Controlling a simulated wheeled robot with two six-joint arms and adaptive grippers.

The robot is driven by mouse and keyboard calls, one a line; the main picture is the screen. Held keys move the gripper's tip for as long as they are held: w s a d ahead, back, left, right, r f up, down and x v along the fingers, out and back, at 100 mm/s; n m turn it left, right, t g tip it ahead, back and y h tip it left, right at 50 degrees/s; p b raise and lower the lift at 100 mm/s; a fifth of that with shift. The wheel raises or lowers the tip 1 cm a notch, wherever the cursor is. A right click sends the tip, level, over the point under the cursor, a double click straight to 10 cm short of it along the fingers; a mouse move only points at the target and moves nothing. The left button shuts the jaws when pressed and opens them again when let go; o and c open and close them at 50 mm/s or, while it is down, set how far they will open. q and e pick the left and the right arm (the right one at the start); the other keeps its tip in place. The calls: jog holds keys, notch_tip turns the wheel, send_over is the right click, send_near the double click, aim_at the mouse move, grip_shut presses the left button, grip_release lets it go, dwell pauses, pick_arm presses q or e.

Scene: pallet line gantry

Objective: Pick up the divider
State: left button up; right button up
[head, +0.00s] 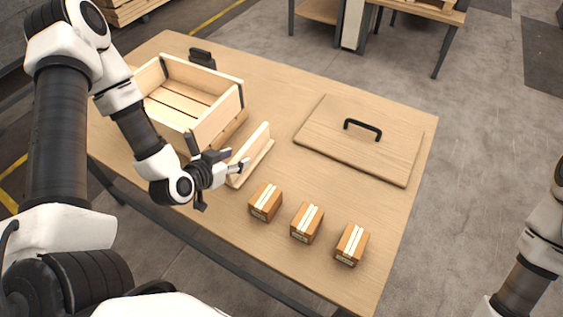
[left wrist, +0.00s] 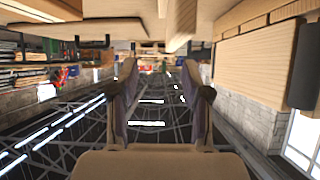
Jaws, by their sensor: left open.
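The divider (head: 253,145) is a thin pale wooden panel standing on edge in a low wooden holder (head: 258,163), beside the crate on the table. My left gripper (head: 238,164) is open at the near end of the divider. Its fingers overlap the divider's near end in the head view, and I cannot tell whether they touch it. In the left wrist view the two fingers (left wrist: 160,75) are spread with nothing between them, and a pale wooden piece, likely the divider (left wrist: 182,25), shows above them. My right gripper is out of view.
An open wooden crate (head: 228,112) stands left of the divider. A flat lid (head: 325,137) with a black handle (head: 363,127) lies to the right. Several small boxes (head: 306,222) line the near side of the table (head: 400,205). A small black object (head: 203,58) sits behind the crate.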

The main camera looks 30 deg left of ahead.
aim_at(246, 146)
pick_arm(q)
jog(key=shift+w+a+f, duration=0.2)
jog(key=shift+a+f, duration=0.05)
jog(key=shift+a, duration=0.3)
jog(key=shift+w+a+f+t, duration=0.3)
jog(key=shift+w+a, duration=0.15)
jog(key=shift+a, duration=0.1)
jog(key=x, duration=0.5)
jog(key=shift+w+d+r+b, duration=0.1)
jog(key=shift+w+d+b, duration=0.2)
jog(key=shift+w, duration=0.15)
jog(key=shift+w+a+n, duration=0.2)
jog(key=shift+n, duration=0.1)
jog(key=shift+d, duration=0.1)
grip_shut()
